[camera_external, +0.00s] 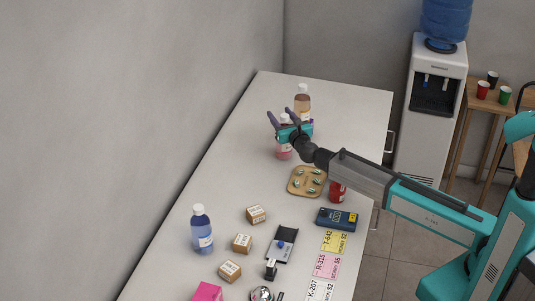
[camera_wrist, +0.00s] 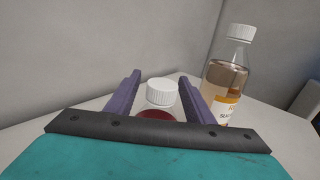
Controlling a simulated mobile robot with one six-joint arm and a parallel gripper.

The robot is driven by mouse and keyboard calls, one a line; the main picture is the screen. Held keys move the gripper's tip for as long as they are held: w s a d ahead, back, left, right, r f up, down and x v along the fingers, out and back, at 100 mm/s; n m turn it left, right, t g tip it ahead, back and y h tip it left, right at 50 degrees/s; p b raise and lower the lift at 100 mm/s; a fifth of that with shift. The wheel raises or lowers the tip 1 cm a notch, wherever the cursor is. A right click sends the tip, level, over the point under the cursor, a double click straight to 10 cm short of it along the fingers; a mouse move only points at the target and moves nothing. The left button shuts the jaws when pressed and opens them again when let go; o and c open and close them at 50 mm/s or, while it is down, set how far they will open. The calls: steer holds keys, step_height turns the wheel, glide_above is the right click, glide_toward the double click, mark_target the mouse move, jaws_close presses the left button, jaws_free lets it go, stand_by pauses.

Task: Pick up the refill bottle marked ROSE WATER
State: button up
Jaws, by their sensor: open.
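A bottle of pink-red liquid with a white cap (camera_external: 284,152) stands on the counter under my gripper (camera_external: 287,116). In the wrist view its white cap (camera_wrist: 162,92) and dark red shoulder show between my two purple fingers, which are apart. Contact between the fingers and the bottle cannot be made out. Its label is mostly hidden, so the name ROSE WATER is not readable. An amber bottle with a white cap (camera_external: 303,101) stands just behind; in the wrist view it is at the right (camera_wrist: 226,80). A blue bottle (camera_external: 201,230) stands at the near left.
A tan tray with small green items (camera_external: 307,182) and a red container (camera_external: 338,190) lie nearer on the counter (camera_external: 240,160). Small boxes, a dark blue box (camera_external: 337,219) and labelled cards (camera_external: 327,265) cover the front. The counter's left middle is clear, beside the wall.

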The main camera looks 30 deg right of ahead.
jaws_close()
stand_by(1.4)
